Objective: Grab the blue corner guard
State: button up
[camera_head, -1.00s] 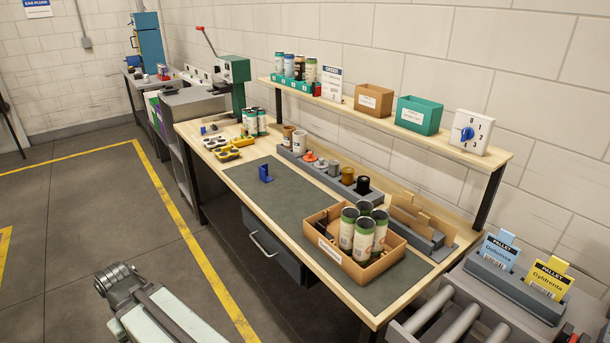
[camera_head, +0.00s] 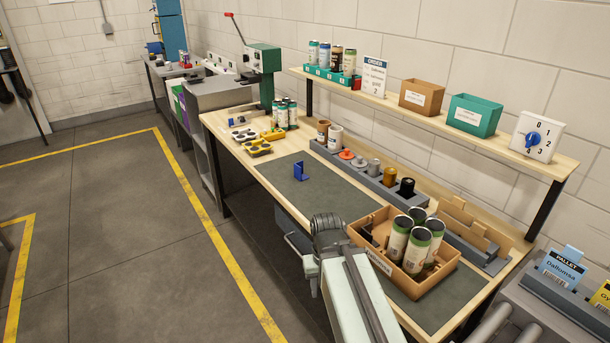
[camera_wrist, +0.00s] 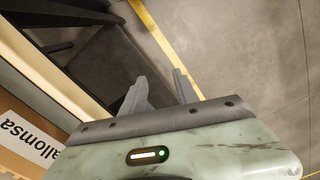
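The blue corner guard (camera_head: 299,171) stands upright on the dark green mat (camera_head: 335,199) of the workbench, left of the middle. Nothing touches it. In the wrist view, my gripper (camera_wrist: 159,74) is open, with two grey fingers apart and nothing between them. It is over the floor beside the bench front, well away from the guard, near the cardboard tray. In the head view, my arm covers part of the bench's front edge. The guard is not in the wrist view.
A cardboard tray (camera_head: 371,258) with several cans stands at the mat's right; its label shows in the wrist view (camera_wrist: 27,135). Yellow and black pieces (camera_head: 257,147) lie left of the guard. A grey holder (camera_head: 354,175) runs behind it. The mat around the guard is clear.

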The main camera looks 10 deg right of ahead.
aim_at(299, 173)
jog(key=u, duration=0.9)
jog(key=i, duration=1.15)
jog(key=u, duration=1.45)
